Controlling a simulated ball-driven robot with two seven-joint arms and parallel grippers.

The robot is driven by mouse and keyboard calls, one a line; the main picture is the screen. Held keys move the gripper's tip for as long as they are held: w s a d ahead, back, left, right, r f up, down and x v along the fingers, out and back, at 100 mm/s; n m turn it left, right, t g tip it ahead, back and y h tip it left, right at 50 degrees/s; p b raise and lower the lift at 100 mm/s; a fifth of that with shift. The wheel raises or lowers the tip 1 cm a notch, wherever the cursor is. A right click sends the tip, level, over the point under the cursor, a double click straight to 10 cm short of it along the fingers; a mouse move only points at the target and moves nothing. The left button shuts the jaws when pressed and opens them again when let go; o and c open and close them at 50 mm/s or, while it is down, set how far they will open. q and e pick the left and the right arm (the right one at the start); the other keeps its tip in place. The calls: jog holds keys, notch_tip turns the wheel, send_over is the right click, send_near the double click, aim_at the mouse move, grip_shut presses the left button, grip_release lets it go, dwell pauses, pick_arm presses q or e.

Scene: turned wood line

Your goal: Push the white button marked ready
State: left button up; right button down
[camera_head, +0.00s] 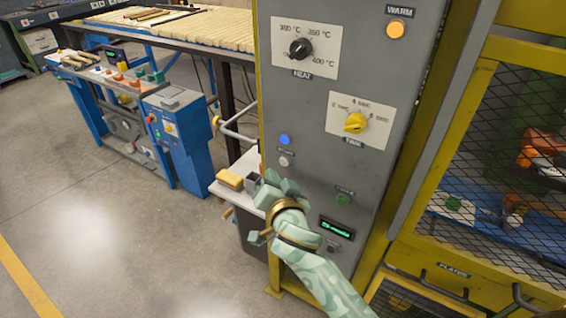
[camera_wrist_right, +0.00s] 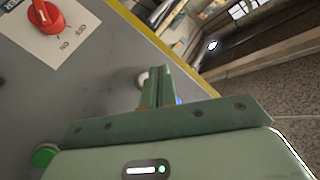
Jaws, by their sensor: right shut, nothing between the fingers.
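The white button (camera_head: 285,160) is a small pale round knob on the grey control panel (camera_head: 305,115), under a blue lamp (camera_head: 285,140). A small dark label sits between them, too small to read. My right gripper (camera_head: 270,182) is shut and empty, just below the button in the head view, with its fingers towards the panel. In the right wrist view, the shut fingers (camera_wrist_right: 158,78) partly cover a pale round button (camera_wrist_right: 143,80). I cannot tell whether they touch it. My left gripper is not in view.
The panel also carries a black heat knob (camera_head: 300,48), a yellow knob (camera_head: 355,122), an orange lamp (camera_head: 396,29) and a green button (camera_head: 343,198). A yellow block (camera_head: 230,179) lies on a small shelf left of my gripper. A mesh cage (camera_head: 500,150) stands at the right.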

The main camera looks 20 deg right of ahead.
jog(key=shift+s+a, duration=0.9)
jog(key=shift+a, duration=0.25)
